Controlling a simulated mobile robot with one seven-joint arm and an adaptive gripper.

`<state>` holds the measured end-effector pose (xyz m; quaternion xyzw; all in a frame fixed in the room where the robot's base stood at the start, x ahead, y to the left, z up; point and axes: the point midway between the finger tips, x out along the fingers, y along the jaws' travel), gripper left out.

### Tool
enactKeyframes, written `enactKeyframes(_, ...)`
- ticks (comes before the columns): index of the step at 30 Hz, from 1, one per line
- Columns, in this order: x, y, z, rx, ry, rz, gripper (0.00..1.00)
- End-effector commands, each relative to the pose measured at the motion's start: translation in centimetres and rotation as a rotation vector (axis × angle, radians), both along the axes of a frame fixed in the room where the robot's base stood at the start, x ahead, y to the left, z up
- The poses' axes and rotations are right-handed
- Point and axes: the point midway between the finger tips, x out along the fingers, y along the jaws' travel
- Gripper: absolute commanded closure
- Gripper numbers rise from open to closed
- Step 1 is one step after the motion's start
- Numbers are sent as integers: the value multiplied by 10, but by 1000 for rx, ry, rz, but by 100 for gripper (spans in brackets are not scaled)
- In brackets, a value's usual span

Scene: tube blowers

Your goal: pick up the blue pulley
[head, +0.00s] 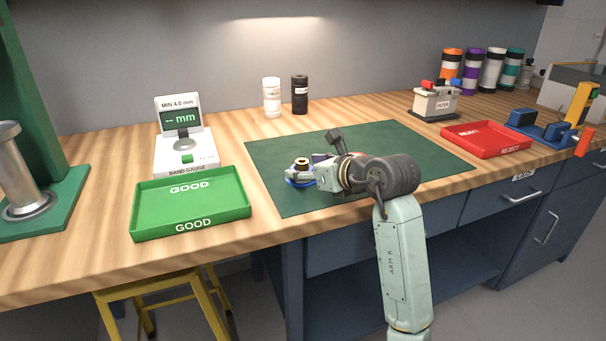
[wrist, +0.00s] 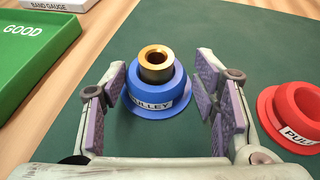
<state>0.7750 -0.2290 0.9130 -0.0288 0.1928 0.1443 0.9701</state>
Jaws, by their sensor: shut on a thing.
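The blue pulley (wrist: 155,95) stands upright on the green mat, with a flanged base, a "PULLEY" label and a brass-coloured bushing (wrist: 157,62) in its top. In the head view the blue pulley (head: 299,183) shows only partly, beside my gripper (head: 312,174). In the wrist view my gripper (wrist: 161,84) has its purple-padded fingers on either side of the blue pulley, shut on it. Whether the base is clear of the mat cannot be told.
A red pulley (wrist: 298,115) stands close to the right finger in the wrist view. The green GOOD tray (head: 190,205) and band gauge (head: 184,150) are left of the green mat (head: 290,150). A red REJECT tray (head: 487,139) is at the right. The mat's back half is clear.

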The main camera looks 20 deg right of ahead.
Motion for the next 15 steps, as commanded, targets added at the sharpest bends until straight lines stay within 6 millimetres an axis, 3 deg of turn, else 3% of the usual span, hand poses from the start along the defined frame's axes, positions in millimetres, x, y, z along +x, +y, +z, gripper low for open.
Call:
enactKeyframes(4,0,1,1,0,-1,1,80)
enactKeyframes(15,0,0,5,-1,-2,1,81)
